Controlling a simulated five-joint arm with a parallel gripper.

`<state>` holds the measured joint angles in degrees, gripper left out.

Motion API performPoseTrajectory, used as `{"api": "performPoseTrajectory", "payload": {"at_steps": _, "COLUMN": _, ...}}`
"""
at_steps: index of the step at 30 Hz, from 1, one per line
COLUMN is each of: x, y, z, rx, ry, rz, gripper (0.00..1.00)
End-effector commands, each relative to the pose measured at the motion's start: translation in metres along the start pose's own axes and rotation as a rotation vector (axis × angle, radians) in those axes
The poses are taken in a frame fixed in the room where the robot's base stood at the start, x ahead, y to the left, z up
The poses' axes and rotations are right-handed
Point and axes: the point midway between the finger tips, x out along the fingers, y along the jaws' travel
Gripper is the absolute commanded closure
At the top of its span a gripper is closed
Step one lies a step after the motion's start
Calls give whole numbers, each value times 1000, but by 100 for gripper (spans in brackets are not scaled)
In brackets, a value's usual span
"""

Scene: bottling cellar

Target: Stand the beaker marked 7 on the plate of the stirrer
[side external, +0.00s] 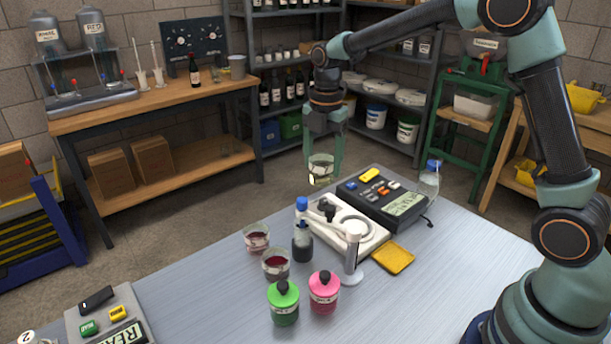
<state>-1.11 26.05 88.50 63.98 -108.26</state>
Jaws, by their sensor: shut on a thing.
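My gripper (322,165) is shut on a clear glass beaker (321,174) and holds it upright in the air, behind and to the left of the stirrer. The mark on this beaker is too small to read. The stirrer (378,236) is a low white device on the metal table, with a pale round plate (358,228) that looks empty. Two more beakers with dark red liquid, one at the back (256,239) and one nearer (276,265), stand left of it.
A blue-capped bottle (302,247) and a clear cylinder (352,262) stand close by the stirrer. A dark meter (385,197) adjoins its back right side.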

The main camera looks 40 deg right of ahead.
Motion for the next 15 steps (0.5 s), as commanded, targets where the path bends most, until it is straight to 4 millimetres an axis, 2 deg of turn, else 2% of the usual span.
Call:
{"api": "performPoseTrajectory", "payload": {"at_steps": 1, "x": 6, "y": -14, "z": 4, "rx": 3, "ry": 0, "rz": -2, "gripper": 89}}
{"api": "performPoseTrajectory", "payload": {"at_steps": 6, "x": 26, "y": -51, "z": 12, "rx": 3, "ry": -1, "rz": -2, "gripper": 89}}
{"api": "performPoseTrajectory", "payload": {"at_steps": 10, "x": 36, "y": -71, "z": 14, "rx": 2, "ry": -1, "rz": -2, "gripper": 89}}
{"api": "performPoseTrajectory", "payload": {"at_steps": 15, "x": 43, "y": -83, "z": 14, "rx": -1, "ry": -2, "rz": -2, "gripper": 89}}
